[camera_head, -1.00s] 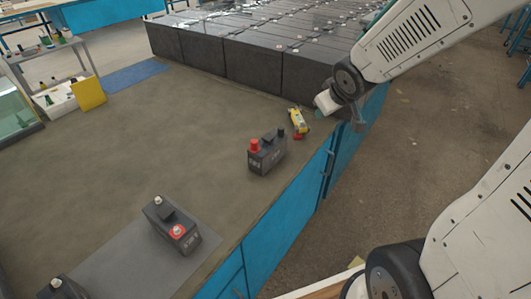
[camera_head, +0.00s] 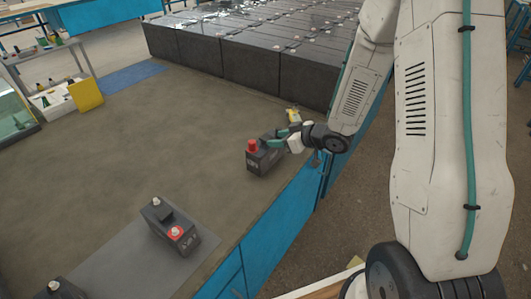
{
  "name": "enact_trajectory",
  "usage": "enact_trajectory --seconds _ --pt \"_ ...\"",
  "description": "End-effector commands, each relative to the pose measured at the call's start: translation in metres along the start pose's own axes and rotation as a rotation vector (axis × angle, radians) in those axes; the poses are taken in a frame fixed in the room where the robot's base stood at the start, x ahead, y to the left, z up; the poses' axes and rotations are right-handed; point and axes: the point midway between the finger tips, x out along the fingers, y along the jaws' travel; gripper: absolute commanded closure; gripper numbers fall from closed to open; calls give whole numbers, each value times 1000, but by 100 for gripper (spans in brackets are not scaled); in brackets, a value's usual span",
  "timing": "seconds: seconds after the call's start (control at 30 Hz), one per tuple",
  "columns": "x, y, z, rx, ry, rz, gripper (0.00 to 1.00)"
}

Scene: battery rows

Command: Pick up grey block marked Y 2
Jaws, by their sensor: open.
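A dark grey block (camera_head: 258,161) with a red cap stands upright on the table near its right edge. A second dark grey block (camera_head: 167,228) with a pale cap and a red cap stands on a grey mat at the lower middle. A third (camera_head: 60,290) is cut off at the lower left. Their white markings are too small to read, so I cannot tell which is Y 2. My gripper (camera_head: 276,142) is open at the upper right of the first block, close to its top; contact cannot be made out. It hides part of that block's top.
Rows of large dark blocks (camera_head: 265,60) fill the back of the table. A yellow panel (camera_head: 85,96) and a white bin stand at the left. The table's middle left is clear.

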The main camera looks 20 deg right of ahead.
Motion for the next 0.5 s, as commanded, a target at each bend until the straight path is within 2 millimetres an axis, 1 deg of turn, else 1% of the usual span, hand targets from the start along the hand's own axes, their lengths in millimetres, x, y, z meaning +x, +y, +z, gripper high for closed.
enact_trajectory --seconds 0.2,0.3,0.5 --pt "33 0 -2 0 -1 -2 56" --pt "43 1 -2 0 -1 0 56" --pt "45 2 -2 1 -1 2 56"
